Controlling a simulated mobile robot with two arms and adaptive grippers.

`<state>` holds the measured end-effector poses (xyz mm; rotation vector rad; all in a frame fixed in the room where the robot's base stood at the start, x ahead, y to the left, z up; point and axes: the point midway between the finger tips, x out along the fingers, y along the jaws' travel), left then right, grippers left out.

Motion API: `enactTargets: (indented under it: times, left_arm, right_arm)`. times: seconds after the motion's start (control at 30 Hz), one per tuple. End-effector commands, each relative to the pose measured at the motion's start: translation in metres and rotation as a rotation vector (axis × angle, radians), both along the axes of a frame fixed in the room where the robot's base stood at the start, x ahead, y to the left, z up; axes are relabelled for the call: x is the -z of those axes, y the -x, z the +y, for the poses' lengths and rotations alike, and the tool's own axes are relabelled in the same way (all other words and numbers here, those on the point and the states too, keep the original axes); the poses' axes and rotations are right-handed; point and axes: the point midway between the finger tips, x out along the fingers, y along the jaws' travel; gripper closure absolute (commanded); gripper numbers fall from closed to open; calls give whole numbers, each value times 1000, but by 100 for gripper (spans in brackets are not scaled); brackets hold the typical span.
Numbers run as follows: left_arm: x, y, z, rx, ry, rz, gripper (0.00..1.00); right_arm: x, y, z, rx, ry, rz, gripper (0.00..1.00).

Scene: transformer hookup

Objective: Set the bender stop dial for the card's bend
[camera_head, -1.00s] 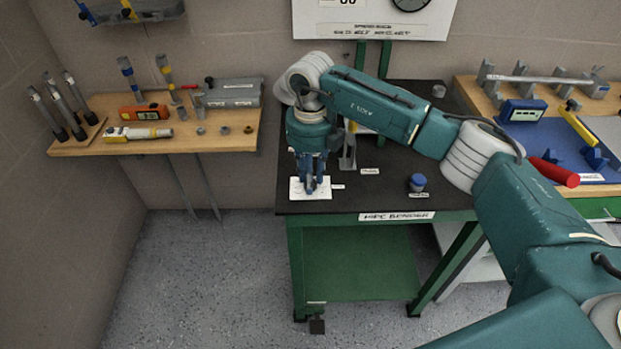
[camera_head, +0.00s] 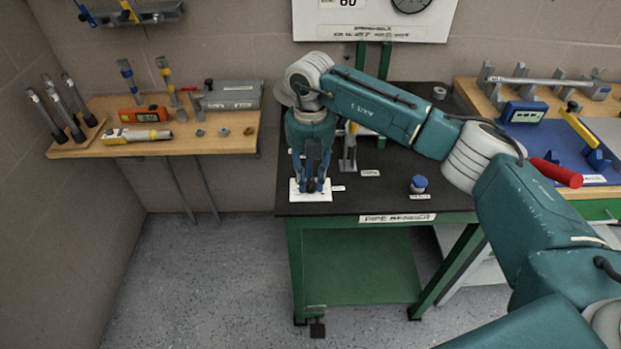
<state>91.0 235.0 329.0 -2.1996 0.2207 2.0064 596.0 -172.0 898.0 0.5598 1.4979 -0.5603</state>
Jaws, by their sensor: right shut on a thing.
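My right gripper (camera_head: 312,188) points straight down over a white plate (camera_head: 297,196) at the front left of the black pipe bender table. Its blue fingers are shut on the stop dial at the plate, which they mostly hide; the dial's setting cannot be read. The bender's upright metal part (camera_head: 348,160) stands just behind and to the right, partly behind my wrist. A white board (camera_head: 345,22) above the table shows "60" and a round gauge (camera_head: 411,3), cut off by the top edge. My left gripper is not in view.
A blue-topped knob (camera_head: 418,184) stands on the table to the right. A wooden shelf (camera_head: 200,147) at the left holds tubes, tools and a grey box. A wooden bench (camera_head: 480,92) with a blue mat stands at the right. The floor in front is clear.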

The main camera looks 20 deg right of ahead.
Motion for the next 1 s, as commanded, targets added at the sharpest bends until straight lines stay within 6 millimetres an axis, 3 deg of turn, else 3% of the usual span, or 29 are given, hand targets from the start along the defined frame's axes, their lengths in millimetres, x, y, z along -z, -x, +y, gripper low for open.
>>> enactTargets:
  times: [0.73,0.77,0.83,1.0]
  left_arm:
    - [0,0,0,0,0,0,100]
    - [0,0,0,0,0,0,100]
    - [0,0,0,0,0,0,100]
    - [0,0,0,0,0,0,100]
  right_arm:
    - [-2,-2,0,89,-2,-6,100]
    - [-2,-2,0,89,-2,-6,71]
    - [-2,-1,0,89,-1,-5,57]
    - [-1,-1,0,88,0,-3,55]
